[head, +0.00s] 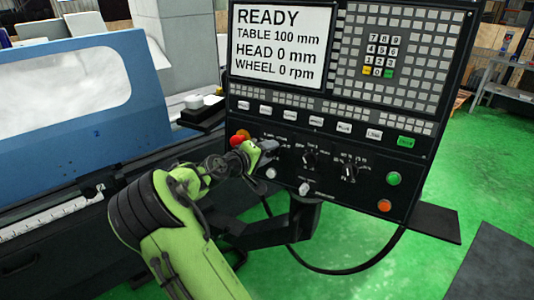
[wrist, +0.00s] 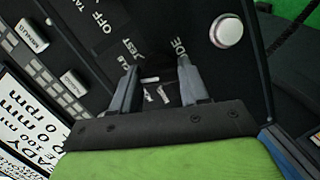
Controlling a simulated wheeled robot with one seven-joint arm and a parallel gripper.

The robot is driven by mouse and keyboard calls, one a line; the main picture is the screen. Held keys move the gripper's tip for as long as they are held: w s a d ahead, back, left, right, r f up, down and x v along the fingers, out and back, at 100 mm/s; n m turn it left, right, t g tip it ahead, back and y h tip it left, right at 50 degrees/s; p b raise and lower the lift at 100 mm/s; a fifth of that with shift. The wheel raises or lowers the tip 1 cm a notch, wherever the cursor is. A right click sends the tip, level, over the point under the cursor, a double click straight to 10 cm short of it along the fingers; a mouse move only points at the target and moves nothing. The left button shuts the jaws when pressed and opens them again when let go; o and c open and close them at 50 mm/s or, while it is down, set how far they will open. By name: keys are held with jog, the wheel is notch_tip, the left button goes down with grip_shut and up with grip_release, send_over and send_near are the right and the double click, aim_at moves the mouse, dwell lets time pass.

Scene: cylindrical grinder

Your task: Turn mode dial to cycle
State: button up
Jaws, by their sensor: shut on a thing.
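My gripper (head: 266,147) is at the left end of the lower control panel, at the leftmost of the row of dials. In the wrist view my gripper (wrist: 158,85) has its two grey fingers against the panel, apart, shut on the mode dial between them. The dial is mostly hidden by the fingers and the gripper body, so its pointing direction cannot be told. Labels reading OFF and TEST, and part of MODE, show around the fingertips in the wrist view. The screen (head: 283,45) reads READY, TABLE 100 mm, HEAD 0 mm, WHEEL 0 rpm.
A middle dial (head: 310,159) and a right dial (head: 349,171) sit to the right. A red button (head: 238,138) is close on the left of my gripper. A green button (head: 393,178) and an orange button (head: 384,206) are at the panel's right edge.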

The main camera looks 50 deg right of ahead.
jog(key=shift+f, duration=0.1)
jog(key=o, duration=1)
jog(key=shift+o, duration=0.2)
jog(key=v, duration=1.6)
jog(key=shift+p, duration=0.4)
